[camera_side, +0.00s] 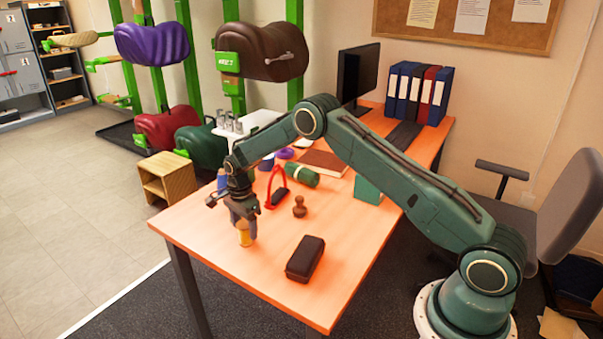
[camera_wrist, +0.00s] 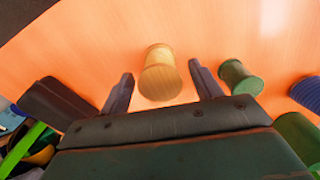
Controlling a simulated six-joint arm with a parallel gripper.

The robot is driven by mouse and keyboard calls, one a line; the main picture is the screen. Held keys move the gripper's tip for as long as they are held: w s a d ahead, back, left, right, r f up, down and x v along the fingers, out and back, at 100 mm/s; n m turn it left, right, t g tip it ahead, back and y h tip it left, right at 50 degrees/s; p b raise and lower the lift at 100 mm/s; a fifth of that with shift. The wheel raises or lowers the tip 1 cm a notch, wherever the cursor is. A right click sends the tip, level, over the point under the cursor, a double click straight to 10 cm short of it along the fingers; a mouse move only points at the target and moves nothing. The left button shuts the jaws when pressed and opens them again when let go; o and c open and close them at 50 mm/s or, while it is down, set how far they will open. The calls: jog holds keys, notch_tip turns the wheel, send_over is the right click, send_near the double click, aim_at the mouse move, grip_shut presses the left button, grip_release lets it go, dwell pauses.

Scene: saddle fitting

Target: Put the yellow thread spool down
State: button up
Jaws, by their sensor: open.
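The yellow thread spool (camera_side: 244,237) stands upright on the orange table near its left front edge. In the wrist view the spool (camera_wrist: 160,80) shows pale yellow with a flat round end. My gripper (camera_side: 243,216) is right at the spool, pointing down over it. In the wrist view my gripper (camera_wrist: 161,70) is open, with one finger on each side of the spool and a visible gap on both sides. The side view partly hides the spool's upper part behind the fingers.
In the wrist view a green spool (camera_wrist: 240,79) is close beside one finger, with a blue ridged object (camera_wrist: 307,93) beyond. A brown stamp (camera_side: 300,207), a dark case (camera_side: 305,259) and a green roll (camera_side: 301,175) are on the table (camera_side: 205,237).

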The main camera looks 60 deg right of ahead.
jog(key=shift+r, duration=0.15)
notch_tip(320, 180, up, 12)
dwell(0.7)
dwell(0.5)
notch_tip(320, 180, up, 12)
jog(key=n+t, duration=0.1)
jog(key=n, duration=0.3)
send_over(244, 224)
jog(key=s+a, duration=0.2)
jog(key=s, duration=0.5)
jog(key=s+a+r+n+t, duration=0.2)
jog(key=s+r+n, duration=0.3)
jog(key=s+r, duration=0.45)
jog(key=s+a+f+n+t, duration=0.1)
jog(key=s+n, duration=0.9)
jog(key=s, duration=1.4)
jog(key=shift+s+a+n+t, duration=0.4)
jog(key=shift+a+t, duration=0.4)
jog(key=shift+a, duration=0.15)
